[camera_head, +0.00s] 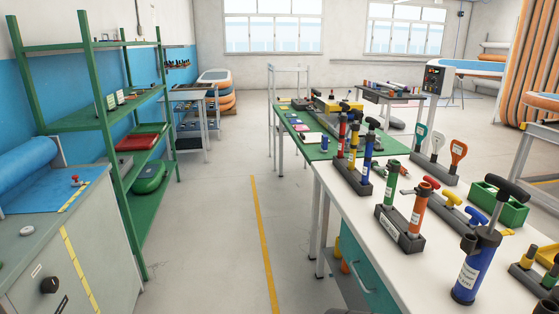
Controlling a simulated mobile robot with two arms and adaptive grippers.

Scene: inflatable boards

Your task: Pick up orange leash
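I cannot make out a thing that is clearly an orange leash. An orange item with a pale centre (458,152) stands upright on a dark stand on the white table (345,192), at the right. A white one (437,142) and a teal one (420,133) stand beside it. Neither of my grippers is in view.
A blue pump (470,270) stands at the table's near right. A green crate (500,205) is behind it. Green shelves (105,120) and a grey cabinet (75,255) are on the left. The floor (215,230) between has free room, with a yellow line.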

